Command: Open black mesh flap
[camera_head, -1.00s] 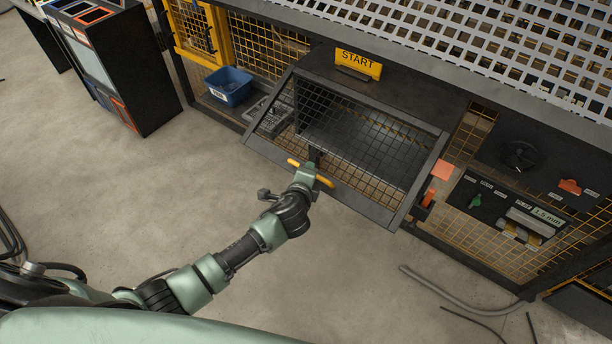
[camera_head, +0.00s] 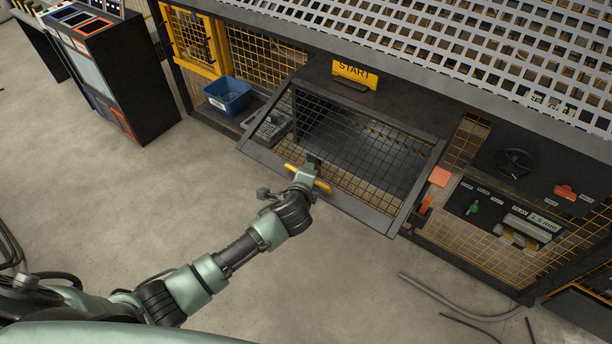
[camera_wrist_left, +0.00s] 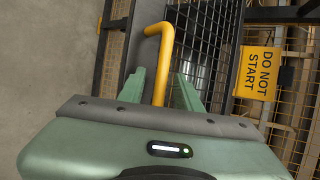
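The black mesh flap (camera_head: 376,217) is a dark framed panel with a wire grid, standing out at a slant from the front of the caged machine. A yellow bar handle (camera_head: 322,186) is on its front. My left gripper (camera_head: 312,172) is at this handle. In the left wrist view the handle (camera_wrist_left: 162,60) runs between the two green fingers (camera_wrist_left: 160,92), which are close on either side of it. The dark space behind the mesh shows through the grid. My right gripper is not in view.
A yellow sign (camera_head: 354,73) hangs above the flap. A blue bin (camera_head: 228,95) stands left of it, and a control panel (camera_head: 505,212) is to the right. A dark cabinet (camera_head: 115,75) stands at the left.

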